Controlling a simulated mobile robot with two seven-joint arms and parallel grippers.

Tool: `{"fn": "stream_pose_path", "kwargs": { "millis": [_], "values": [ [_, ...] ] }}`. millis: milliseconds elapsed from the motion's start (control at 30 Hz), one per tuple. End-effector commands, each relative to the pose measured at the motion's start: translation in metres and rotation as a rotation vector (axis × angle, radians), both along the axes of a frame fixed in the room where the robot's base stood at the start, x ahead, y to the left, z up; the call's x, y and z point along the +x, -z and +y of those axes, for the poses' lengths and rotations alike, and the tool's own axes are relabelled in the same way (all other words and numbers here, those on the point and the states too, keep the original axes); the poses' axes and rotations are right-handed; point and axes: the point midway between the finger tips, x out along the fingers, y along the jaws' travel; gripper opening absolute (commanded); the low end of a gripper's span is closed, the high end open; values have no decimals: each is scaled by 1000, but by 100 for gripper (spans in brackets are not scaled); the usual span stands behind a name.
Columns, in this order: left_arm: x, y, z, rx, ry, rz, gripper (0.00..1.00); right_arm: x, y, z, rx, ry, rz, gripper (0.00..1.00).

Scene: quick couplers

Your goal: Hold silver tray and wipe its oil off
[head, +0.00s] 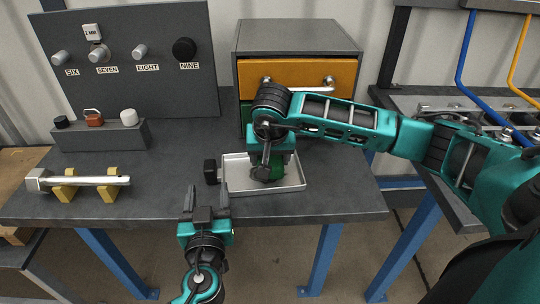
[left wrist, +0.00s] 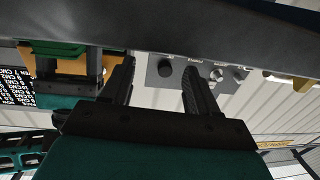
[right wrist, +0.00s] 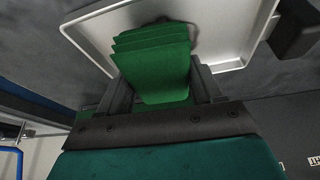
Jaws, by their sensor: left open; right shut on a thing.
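The silver tray (head: 295,183) lies on the dark workbench, with a black block-shaped handle (head: 210,172) at its left end. My right gripper (head: 265,168) is shut on a green cloth or pad (right wrist: 155,62) and holds it over the tray. In the right wrist view the pad has several layers, and the tray's pale rim (right wrist: 95,12) and black handle (right wrist: 300,25) show behind it.
A cabinet with an orange drawer (head: 310,76) stands behind the tray. A board with labelled knobs (head: 130,60) and a grey block with fittings (head: 100,136) are at the back left. A metal cylinder on yellow supports (head: 85,181) lies at the left. A second bench with hoses is at the right.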

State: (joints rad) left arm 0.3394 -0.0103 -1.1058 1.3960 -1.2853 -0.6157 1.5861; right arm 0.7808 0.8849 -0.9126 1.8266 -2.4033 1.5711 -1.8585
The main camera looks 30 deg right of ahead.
Motion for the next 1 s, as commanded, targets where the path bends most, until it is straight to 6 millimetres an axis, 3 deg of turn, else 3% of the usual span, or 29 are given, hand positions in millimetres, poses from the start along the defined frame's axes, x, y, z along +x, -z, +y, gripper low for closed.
{"fn": "stream_pose_path", "kwargs": {
  "millis": [433, 900, 1000],
  "values": [
    [53, -1, -27, 2, 0, -2, 60, 0, 0, 0, 0, 0, 0, 41],
    [62, 0, -31, 0, 0, 0, 60, 0, 0, 0, 0, 0, 0, 41],
    [62, 0, -31, 1, 0, 0, 52, 0, 0, 0, 0, 0, 0, 41]
  ]
}}
